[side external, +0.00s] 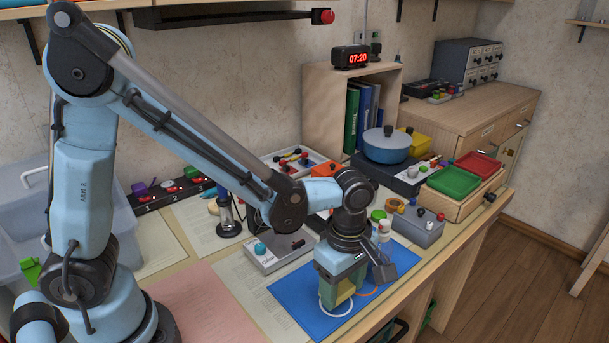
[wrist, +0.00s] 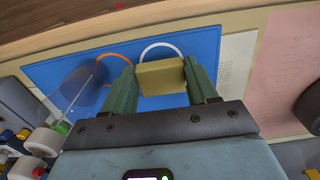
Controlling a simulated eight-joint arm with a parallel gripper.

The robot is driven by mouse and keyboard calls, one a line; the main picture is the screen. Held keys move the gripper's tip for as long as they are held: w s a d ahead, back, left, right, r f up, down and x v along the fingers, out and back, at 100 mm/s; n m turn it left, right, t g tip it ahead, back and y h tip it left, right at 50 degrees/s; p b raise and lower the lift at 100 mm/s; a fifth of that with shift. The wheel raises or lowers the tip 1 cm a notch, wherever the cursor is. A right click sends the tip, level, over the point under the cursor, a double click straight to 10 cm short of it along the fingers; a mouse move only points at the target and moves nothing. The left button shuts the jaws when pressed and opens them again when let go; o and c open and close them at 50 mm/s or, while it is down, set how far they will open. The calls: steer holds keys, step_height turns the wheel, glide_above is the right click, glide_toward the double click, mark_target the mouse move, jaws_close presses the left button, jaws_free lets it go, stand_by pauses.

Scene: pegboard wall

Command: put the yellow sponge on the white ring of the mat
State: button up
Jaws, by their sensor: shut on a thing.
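My gripper (side external: 342,290) points down over the blue mat (side external: 285,292) at the front of the workbench. It is shut on the yellow sponge (wrist: 161,78), which sits between the two green fingers in the wrist view. The sponge (side external: 346,291) is partly covered by a finger in the side view. The white ring (wrist: 162,46) of the mat shows as an arc just beyond the sponge; the rest is hidden behind it. The orange ring (wrist: 113,56) lies beside it, partly covered by a finger. I cannot tell whether the sponge touches the mat.
Pink paper (side external: 200,312) lies left. The bench edge is close in front.

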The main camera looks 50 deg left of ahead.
mark_target(342, 291)
steer(key=shift+f, duration=1.05)
steer(key=shift+f, duration=0.1)
steer(key=o, duration=1)
step_height(342, 291, up, 12)
steer(key=s+a+m+t, duration=0.2)
steer(key=a+m+t, duration=0.1)
steer(key=a+m, duration=0.4)
steer(key=s+a+r+m+t, duration=0.1)
steer(key=a+m+t, duration=0.3)
steer(key=m, duration=0.7)
steer(key=shift+s+a, duration=0.5)
steer(key=shift+a, duration=0.85)
